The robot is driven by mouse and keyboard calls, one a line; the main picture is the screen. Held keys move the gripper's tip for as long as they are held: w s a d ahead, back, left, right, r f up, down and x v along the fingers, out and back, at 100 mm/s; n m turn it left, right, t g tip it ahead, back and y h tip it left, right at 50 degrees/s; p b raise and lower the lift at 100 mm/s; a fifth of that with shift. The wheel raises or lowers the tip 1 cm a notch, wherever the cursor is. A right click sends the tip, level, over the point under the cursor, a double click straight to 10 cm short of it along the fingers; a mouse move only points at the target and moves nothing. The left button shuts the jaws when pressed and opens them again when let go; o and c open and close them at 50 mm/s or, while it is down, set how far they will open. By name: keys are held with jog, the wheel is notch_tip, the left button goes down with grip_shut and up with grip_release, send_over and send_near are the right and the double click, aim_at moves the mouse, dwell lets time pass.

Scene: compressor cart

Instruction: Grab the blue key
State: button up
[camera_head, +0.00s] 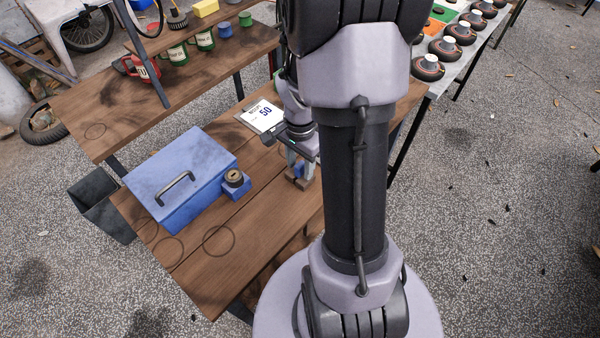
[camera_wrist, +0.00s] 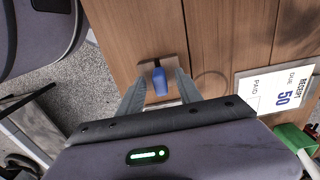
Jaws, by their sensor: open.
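The blue key (camera_wrist: 160,82) shows in the wrist view between the fingertips of my gripper (camera_wrist: 160,76). Its far end is dark and lies over a small brown block or holder on the wooden table. My gripper is open, one finger on each side of the key, with gaps showing on both sides. I cannot tell how far the fingertips are above the key. In the head view my gripper (camera_head: 300,165) is low over the wooden table (camera_head: 258,215), above a small brown block (camera_head: 299,182). The key is mostly hidden there by the gripper.
A blue metal box (camera_head: 190,165) with a black handle stands left of my gripper, with a round brass-topped piece (camera_head: 234,178) beside it. A white card (camera_head: 262,115) marked 50 lies behind. The table's front is clear.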

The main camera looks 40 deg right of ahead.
grip_shut()
dwell(0.3)
